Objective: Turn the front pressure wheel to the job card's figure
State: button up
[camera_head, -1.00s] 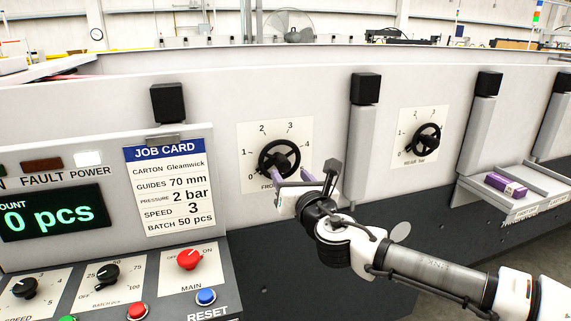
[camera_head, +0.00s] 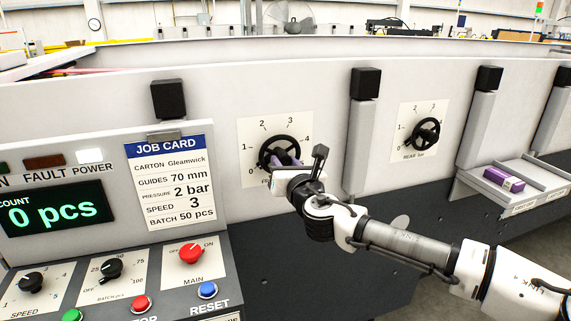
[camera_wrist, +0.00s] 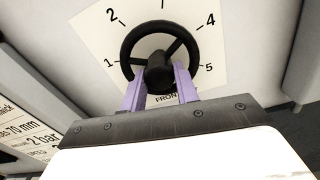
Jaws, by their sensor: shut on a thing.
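The black front pressure wheel (camera_head: 268,149) sits on a white scale plate with figures around it. It also shows in the wrist view (camera_wrist: 129,45), with its spokes and central hub. My gripper (camera_head: 286,160) is at the wheel's lower part; its two purple fingers (camera_wrist: 160,80) stand on either side of the hub and are shut on it. Which figure the wheel points to cannot be told. My gripper hides the plate's lower right part in the head view. The job card (camera_head: 169,187) at left reads pressure 2 bar.
A rear wheel (camera_head: 425,134) with its own scale is to the right, beyond a grey post (camera_head: 361,140). The control panel (camera_head: 222,250) with knobs and buttons is at lower left.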

jog(key=shift+c, duration=0.4)
jog(key=shift+m, duration=0.4)
jog(key=m, duration=0.3)
jog(key=shift+m+b, duration=0.35)
jog(key=shift+m, duration=0.05)
jog(key=m+b, duration=0.1)
jog(key=m, duration=0.4)
jog(key=shift+a, duration=0.1)
jog(key=m+b, duration=0.1)
jog(key=m, duration=0.5)
jog(key=shift+m+b, duration=0.9)
jog(key=shift+m, duration=1.1)
jog(key=shift+r, duration=0.1)
jog(key=o, duration=1)
jog(key=shift+c, duration=0.2)
